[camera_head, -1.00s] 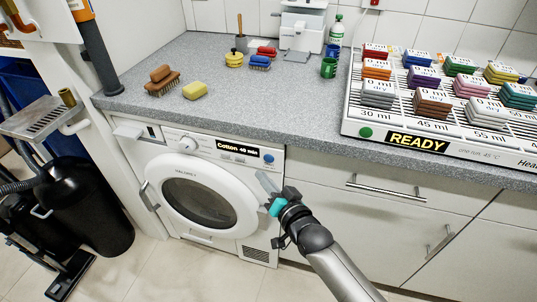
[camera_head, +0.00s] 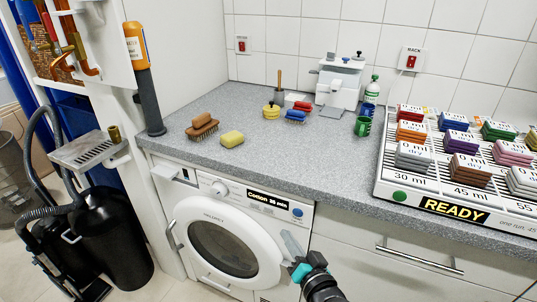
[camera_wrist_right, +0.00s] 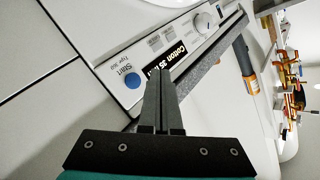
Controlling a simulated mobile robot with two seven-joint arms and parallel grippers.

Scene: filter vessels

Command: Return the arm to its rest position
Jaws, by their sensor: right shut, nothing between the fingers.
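My right gripper (camera_head: 290,245) is in front of the washing machine (camera_head: 190,215), below the counter edge. Its fingers are together with nothing between them. In the right wrist view the shut fingers (camera_wrist_right: 160,103) point at the machine's front panel, beside the blue Start button (camera_wrist_right: 132,81) and the black display (camera_wrist_right: 166,59). In the head view the display (camera_head: 268,198) reads "Cotton", and the round door looks shut. I cannot tell whether the fingers touch the machine. My left gripper is not in view.
A rack (camera_head: 440,203) of coloured blocks, marked READY, stands at right. A black vacuum (camera_head: 110,240) stands on the floor at left.

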